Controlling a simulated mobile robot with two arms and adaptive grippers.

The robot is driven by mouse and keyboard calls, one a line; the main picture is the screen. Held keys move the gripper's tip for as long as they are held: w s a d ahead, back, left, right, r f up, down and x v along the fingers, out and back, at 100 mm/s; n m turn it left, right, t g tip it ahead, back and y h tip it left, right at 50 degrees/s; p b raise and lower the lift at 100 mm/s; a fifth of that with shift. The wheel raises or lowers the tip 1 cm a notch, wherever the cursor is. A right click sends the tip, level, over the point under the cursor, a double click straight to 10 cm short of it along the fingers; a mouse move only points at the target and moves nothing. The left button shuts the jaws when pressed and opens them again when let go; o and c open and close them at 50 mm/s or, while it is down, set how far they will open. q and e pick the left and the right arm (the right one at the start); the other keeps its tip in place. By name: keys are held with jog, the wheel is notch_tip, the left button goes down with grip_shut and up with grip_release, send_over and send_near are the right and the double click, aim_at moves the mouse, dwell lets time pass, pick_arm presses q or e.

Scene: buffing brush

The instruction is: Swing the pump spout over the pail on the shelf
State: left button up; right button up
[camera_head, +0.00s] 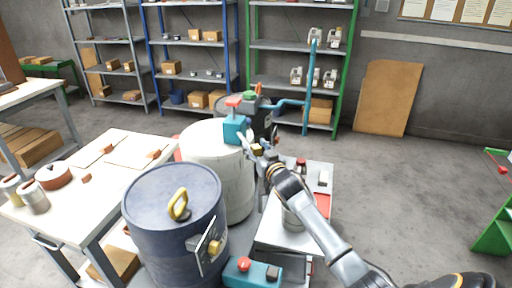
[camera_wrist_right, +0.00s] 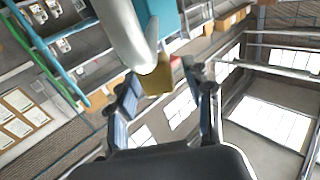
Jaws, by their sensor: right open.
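The pump has a teal body (camera_head: 236,130) with a red top and stands on the pale drum (camera_head: 206,150). A grey spout-like tube (camera_wrist_right: 126,35) comes from the upper left in the right wrist view and passes near a yellow block (camera_wrist_right: 157,79). My right gripper (camera_head: 258,149) is at the pump's right side, open, with its fingers (camera_wrist_right: 166,98) on either side of the yellow block's near end; contact is unclear. A grey metal pail (camera_head: 293,217) stands on the white shelf (camera_head: 277,235), right of the drum and partly hidden by my right arm. My left gripper is out of view.
A dark blue drum (camera_head: 172,225) with a yellow handle stands in front of the pale drum. A teal pipe (camera_head: 309,85) rises behind the pump. A worktable (camera_head: 95,190) stands at left.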

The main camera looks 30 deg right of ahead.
grip_shut()
